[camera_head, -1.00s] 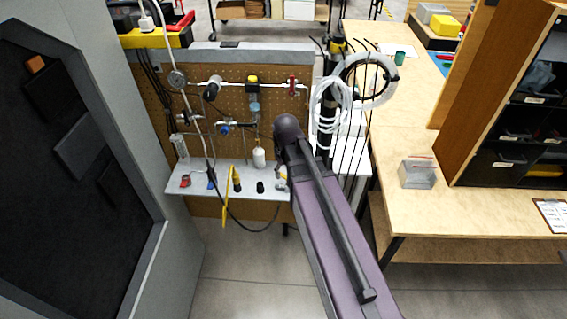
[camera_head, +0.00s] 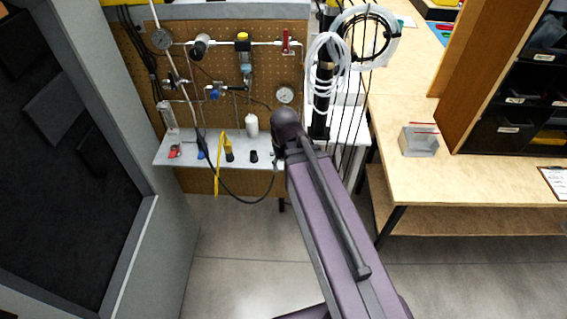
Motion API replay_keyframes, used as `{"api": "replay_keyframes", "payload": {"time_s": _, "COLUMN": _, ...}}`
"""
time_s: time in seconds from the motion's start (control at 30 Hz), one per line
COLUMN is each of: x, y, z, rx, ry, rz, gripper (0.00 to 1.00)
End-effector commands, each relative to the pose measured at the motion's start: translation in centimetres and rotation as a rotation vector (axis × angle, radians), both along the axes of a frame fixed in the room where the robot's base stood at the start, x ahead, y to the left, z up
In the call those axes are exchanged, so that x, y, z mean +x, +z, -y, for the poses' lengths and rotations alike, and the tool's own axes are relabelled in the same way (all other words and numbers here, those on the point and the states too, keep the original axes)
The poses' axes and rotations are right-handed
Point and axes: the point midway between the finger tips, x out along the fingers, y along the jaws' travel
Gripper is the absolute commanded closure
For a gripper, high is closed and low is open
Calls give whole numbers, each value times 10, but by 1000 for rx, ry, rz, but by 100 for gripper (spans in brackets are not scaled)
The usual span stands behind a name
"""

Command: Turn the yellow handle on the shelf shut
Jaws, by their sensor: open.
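The shelf (camera_head: 187,149) is a narrow grey ledge along the lower part of a brown pegboard. A long thin yellow piece, which looks like the yellow handle (camera_head: 221,150), stands on it left of the middle and reaches down past the front edge. A small black part (camera_head: 230,156) is right beside it. I cannot tell how far the handle is turned.
A white bottle (camera_head: 252,125), a black knob (camera_head: 253,156) and a red part (camera_head: 175,151) are also on the shelf. Pipes and gauges fill the pegboard (camera_head: 270,65). A grey cabinet (camera_head: 165,225) stands left, a wooden table (camera_head: 470,178) right. The floor in front is clear.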

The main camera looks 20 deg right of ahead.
Motion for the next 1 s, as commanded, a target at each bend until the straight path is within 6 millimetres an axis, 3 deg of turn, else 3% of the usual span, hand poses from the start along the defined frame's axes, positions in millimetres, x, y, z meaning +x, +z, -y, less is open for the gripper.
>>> {"api": "replay_keyframes", "payload": {"time_s": 0.03, "x": -1, "y": -9, "z": 1, "rx": 0, "ry": -3, "rz": -1, "gripper": 43}}
{"api": "replay_keyframes", "payload": {"time_s": 1.0, "x": -11, "y": -90, "z": 0, "rx": 1, "ry": -22, "rz": -16, "gripper": 43}}
